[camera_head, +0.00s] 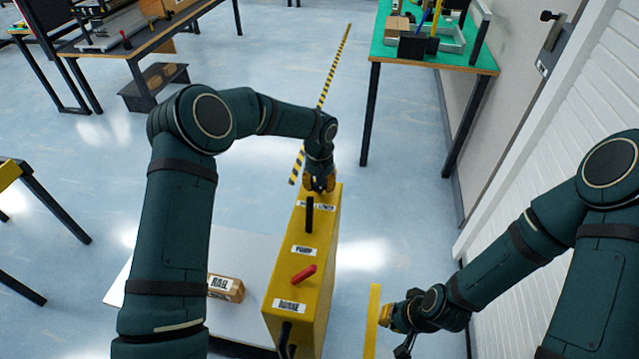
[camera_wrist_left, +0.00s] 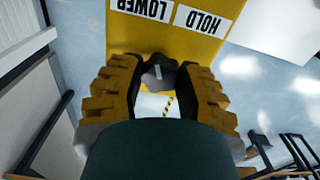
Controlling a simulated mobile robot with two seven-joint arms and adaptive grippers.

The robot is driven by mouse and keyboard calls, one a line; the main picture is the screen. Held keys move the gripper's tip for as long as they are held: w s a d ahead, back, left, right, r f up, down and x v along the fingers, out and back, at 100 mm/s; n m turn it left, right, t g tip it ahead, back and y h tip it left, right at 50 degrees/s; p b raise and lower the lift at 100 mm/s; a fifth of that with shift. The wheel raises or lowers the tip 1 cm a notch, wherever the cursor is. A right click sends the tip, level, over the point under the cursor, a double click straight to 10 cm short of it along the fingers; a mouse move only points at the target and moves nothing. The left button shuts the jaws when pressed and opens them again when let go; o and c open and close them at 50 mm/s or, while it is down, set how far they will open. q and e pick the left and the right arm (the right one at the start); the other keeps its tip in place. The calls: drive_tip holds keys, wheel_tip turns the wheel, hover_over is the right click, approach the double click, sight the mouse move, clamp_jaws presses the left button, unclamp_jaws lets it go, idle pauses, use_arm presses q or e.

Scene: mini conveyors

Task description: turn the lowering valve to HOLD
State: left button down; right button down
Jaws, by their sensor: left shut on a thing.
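The lowering valve's dark grey knob (camera_wrist_left: 158,73) shows in the left wrist view, at the edge of the yellow console (camera_head: 322,270). My left gripper (camera_head: 319,183) is at the console's far end, shut on this knob, with one ridged yellow finger on each side. A short pale mark shows on the knob; which label it points at is not clear. The LOWER label (camera_wrist_left: 141,9) and HOLD label (camera_wrist_left: 204,20) appear upside down beyond the knob. My right gripper (camera_head: 391,316) is low at the right, beside a yellow bar; its finger opening is unclear.
The console also carries a black upright lever (camera_head: 309,214), a PUMP label (camera_head: 304,250) and a red handle (camera_head: 303,273). A RAIL box (camera_head: 226,288) lies on the pale platform (camera_head: 240,245) to the left. A green-topped table (camera_head: 455,57) stands behind. A white wall is at right.

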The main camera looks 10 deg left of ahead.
use_arm(q)
drive_tip(key=m, duration=0.5)
drive_tip(key=shift+p, duration=0.3)
drive_tip(key=m, duration=0.5)
drive_tip(key=shift+p, duration=0.3)
drive_tip(key=shift+m, duration=0.4)
drive_tip(key=c, duration=0.5)
unclamp_jaws()
drive_tip(key=shift+c, duration=0.2)
wheel_tip(320, 180, up, 12)
drive_tip(key=shift+s, duration=0.1)
